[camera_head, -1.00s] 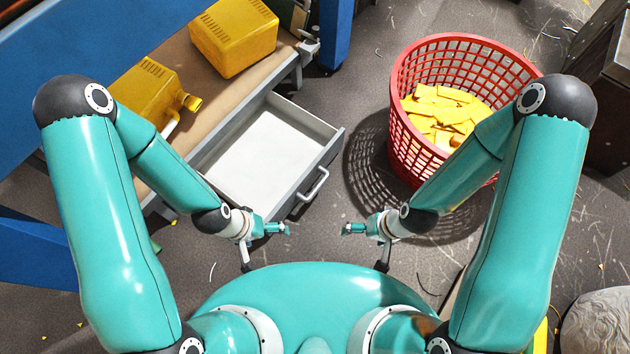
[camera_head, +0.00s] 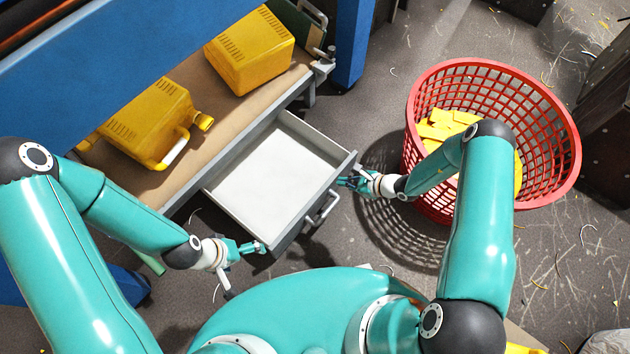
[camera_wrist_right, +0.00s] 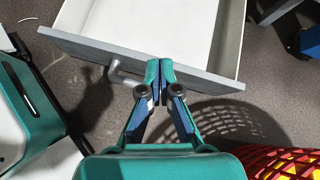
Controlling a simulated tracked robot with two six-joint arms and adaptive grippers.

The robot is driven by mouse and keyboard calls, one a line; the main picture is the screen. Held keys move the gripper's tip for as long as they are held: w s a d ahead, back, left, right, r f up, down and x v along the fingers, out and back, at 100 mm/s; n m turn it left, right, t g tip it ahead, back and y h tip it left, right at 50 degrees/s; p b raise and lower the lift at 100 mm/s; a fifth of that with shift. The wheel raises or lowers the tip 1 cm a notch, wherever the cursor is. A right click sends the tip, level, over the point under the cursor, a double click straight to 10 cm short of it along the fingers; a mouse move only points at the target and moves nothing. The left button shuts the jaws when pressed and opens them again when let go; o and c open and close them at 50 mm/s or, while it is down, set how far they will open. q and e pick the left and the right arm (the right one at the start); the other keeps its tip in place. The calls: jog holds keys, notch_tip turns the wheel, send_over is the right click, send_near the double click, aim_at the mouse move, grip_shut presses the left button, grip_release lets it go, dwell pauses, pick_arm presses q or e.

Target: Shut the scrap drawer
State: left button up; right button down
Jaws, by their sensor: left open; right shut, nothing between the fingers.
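The scrap drawer (camera_head: 278,170) stands pulled out from under the workbench, grey outside with a white, empty inside. Its grey front and bar handle (camera_head: 322,207) face the lower right. My right gripper (camera_head: 345,182) is shut and empty, close by the drawer front near its right end, beside the handle. In the right wrist view the shut fingertips (camera_wrist_right: 159,66) overlap the drawer's front panel (camera_wrist_right: 200,80), with the handle (camera_wrist_right: 122,74) just left of them; I cannot tell whether they touch. My left gripper (camera_head: 258,247) is open and empty near the drawer's lower front corner.
Yellow jerry cans (camera_head: 248,52) lie on the brown bench top (camera_head: 185,75) above the drawer. A blue bench leg (camera_head: 352,45) stands behind the drawer. The floor before the drawer front is mostly clear.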

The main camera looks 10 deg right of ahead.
jog(key=d+f+m+h, duration=0.1)
jog(key=d+f+m, duration=0.2)
jog(key=d+f, duration=0.15)
jog(key=m+h, duration=0.1)
send_near(329, 188)
jog(key=shift+t, duration=0.3)
jog(key=b+x, duration=0.4)
jog(key=x, duration=0.1)
jog(key=shift+s+f, duration=0.3)
jog(key=shift+f, duration=0.05)
pick_arm(q)
jog(key=shift+w+d+f+b, duration=0.15)
jog(key=shift+w+f, duration=0.1)
jog(key=shift+f, duration=0.9)
jog(key=shift+w+a+f+b, duration=0.1)
jog(key=shift+w+f+b, duration=0.1)
jog(key=shift+f, duration=0.95)
pick_arm(e)
jog(key=shift+w+a+r, duration=0.1)
jog(key=shift+w+a, duration=0.25)
jog(key=shift+w, duration=0.1)
